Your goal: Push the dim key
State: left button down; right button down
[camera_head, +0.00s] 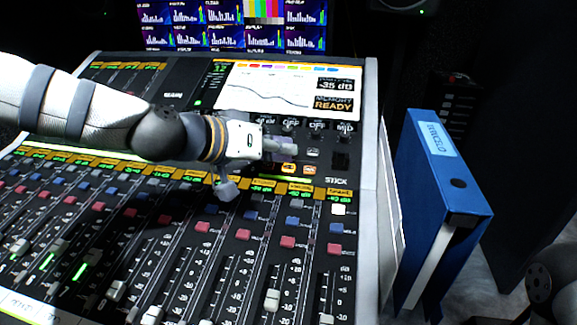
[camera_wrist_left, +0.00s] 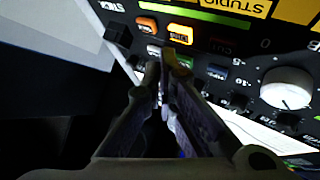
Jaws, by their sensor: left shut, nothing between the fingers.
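The dim key (camera_wrist_left: 181,33) looks to be the brightly lit orange key in the left wrist view; its lettering is too small to read surely. It also shows as an orange key in the head view (camera_head: 289,168). My left gripper (camera_head: 288,146) is shut and empty over the right part of the console. In the left wrist view its fingertips (camera_wrist_left: 168,62) overlap the lower edge of the lit key; I cannot tell whether they touch it.
Beside the lit key are another orange key (camera_wrist_left: 147,24) and a dark red key (camera_wrist_left: 222,45). A white knob (camera_wrist_left: 287,88) is close by. The console screen (camera_head: 262,88) rises behind the gripper. A blue binder (camera_head: 436,190) stands right of the console.

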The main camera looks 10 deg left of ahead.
dwell(0.4)
pick_arm(q)
jog(key=shift+w+f, duration=0.2)
jog(key=shift+f, duration=0.2)
pick_arm(e)
jog(key=shift+s+f, duration=0.1)
jog(key=shift+f, duration=0.05)
